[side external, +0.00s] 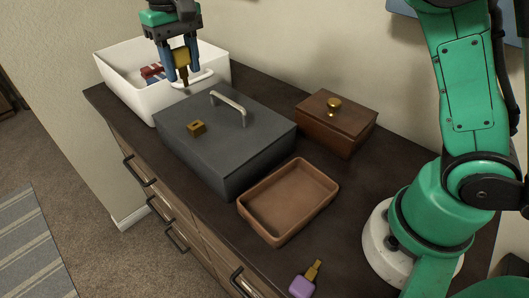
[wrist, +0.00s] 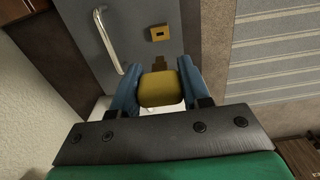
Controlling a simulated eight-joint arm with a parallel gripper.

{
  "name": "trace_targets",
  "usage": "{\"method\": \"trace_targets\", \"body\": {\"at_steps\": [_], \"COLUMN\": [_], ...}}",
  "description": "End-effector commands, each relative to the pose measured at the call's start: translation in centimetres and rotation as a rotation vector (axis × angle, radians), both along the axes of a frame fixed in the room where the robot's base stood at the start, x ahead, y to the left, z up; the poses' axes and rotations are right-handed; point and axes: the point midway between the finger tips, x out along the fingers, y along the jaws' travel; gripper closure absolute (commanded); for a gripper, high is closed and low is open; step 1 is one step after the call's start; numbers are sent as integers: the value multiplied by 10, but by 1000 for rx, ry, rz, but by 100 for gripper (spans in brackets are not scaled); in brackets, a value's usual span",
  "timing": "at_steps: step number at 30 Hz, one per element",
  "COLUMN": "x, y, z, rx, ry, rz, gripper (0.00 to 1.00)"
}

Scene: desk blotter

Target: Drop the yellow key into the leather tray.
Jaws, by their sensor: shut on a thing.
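My gripper (side external: 181,72) is at the far left in the side external view, over the near right corner of the white bin. It is shut on the yellow key (side external: 180,58), with the key's brown shaft pointing down between the blue fingers. In the wrist view the yellow key (wrist: 162,88) sits between both fingers. The brown leather tray (side external: 287,199) lies on the dresser top in the middle of the side external view. It is empty and well apart from my gripper.
A grey box (side external: 240,150) with a handle and brass lock plate stands between the white bin (side external: 140,98) and the tray. The bin holds red and blue things. A wooden box (side external: 335,123) with a brass knob stands behind the tray. A purple key (side external: 303,284) lies at the front.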

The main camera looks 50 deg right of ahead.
Motion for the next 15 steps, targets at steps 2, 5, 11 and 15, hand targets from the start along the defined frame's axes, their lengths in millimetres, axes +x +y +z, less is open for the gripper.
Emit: {"method": "trace_targets", "body": {"at_steps": [2,5,11,15], "x": [-4,-15,-61,-101], "y": [-1,-5,-18,-29], "z": [1,2,-1,-13], "rx": [0,0,0,0], "ry": [0,0,0,0], "rz": [0,0,-1,0], "gripper": [100,100,100,100]}}
